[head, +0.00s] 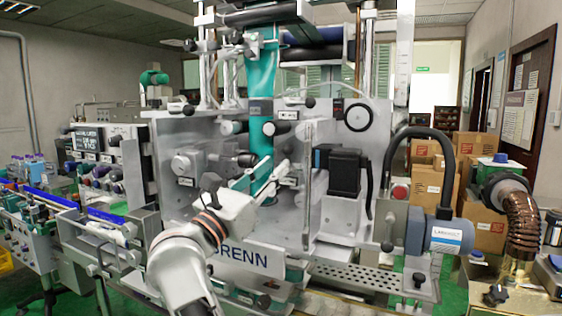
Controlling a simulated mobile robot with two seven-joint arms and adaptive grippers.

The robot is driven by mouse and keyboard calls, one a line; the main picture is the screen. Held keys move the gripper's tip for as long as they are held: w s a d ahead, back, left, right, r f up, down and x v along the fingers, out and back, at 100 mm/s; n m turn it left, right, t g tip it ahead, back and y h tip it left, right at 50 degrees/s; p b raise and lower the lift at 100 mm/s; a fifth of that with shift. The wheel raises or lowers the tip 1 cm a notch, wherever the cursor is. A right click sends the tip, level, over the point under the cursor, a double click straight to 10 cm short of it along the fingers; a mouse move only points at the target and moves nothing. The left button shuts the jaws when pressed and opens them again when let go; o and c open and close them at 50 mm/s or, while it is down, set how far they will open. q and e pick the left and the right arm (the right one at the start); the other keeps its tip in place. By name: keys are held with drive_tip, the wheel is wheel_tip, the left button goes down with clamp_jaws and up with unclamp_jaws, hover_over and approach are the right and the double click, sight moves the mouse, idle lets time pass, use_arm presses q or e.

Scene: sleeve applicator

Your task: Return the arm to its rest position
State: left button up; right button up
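A conveyor (95,218) with blue rails runs at the left. Cardboard boxes (484,225) are stacked behind on the right. The machine's clear panel and knobs crowd the gripper's surroundings.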

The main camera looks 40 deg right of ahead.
drive_tip(key=shift+s+a+f, duration=0.15)
drive_tip(key=shift+a, duration=0.25)
